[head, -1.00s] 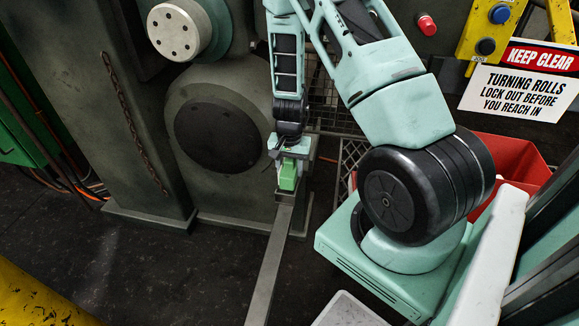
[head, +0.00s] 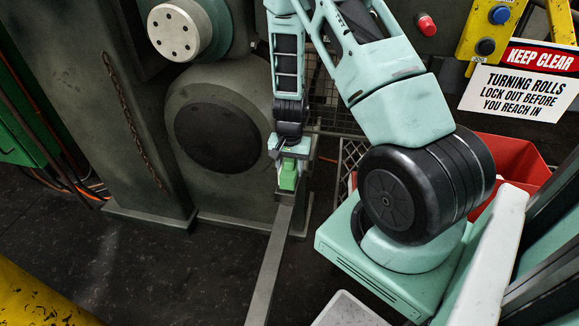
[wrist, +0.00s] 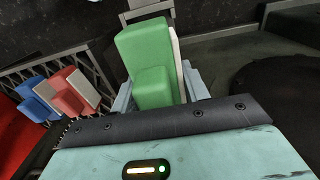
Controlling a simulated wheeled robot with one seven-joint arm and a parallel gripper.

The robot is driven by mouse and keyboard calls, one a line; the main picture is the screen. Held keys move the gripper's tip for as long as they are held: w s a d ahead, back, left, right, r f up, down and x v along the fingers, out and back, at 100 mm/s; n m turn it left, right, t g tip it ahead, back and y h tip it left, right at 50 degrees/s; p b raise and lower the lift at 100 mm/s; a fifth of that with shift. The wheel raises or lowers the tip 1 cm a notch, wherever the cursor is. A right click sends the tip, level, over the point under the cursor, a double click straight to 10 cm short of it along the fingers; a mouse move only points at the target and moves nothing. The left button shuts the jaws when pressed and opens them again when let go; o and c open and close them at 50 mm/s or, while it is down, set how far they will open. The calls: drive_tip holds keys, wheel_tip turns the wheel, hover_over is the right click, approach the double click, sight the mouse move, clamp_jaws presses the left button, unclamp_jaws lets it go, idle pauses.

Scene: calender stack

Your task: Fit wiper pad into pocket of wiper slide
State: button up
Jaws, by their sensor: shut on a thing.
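My gripper (head: 288,163) points down and is shut on a green wiper pad (head: 288,177). In the wrist view the pad (wrist: 152,60) is a stepped green block with a pale strip along its right side, between my pale fingers. The pad is just above the end of a long grey bar (head: 267,265), which appears to belong to the wiper slide. A small grey part of it shows beyond the pad in the wrist view (wrist: 146,11). The pocket is hidden behind the pad and fingers, and I cannot tell whether the pad touches it.
A blue pad (wrist: 36,92) and a red pad (wrist: 72,93) stand by a mesh rack at left in the wrist view. A dark machine housing (head: 222,135) stands close left of my gripper. Floor left of the bar is clear.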

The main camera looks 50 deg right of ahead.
drive_tip(key=shift+f+b, duration=0.7)
drive_tip(key=shift+f, duration=0.2)
drive_tip(key=o, duration=1.3)
drive_tip(key=shift+r, duration=0.15)
wheel_tip(320, 180, up, 17)
drive_tip(key=p, duration=0.4)
drive_tip(key=shift+r, duration=0.15)
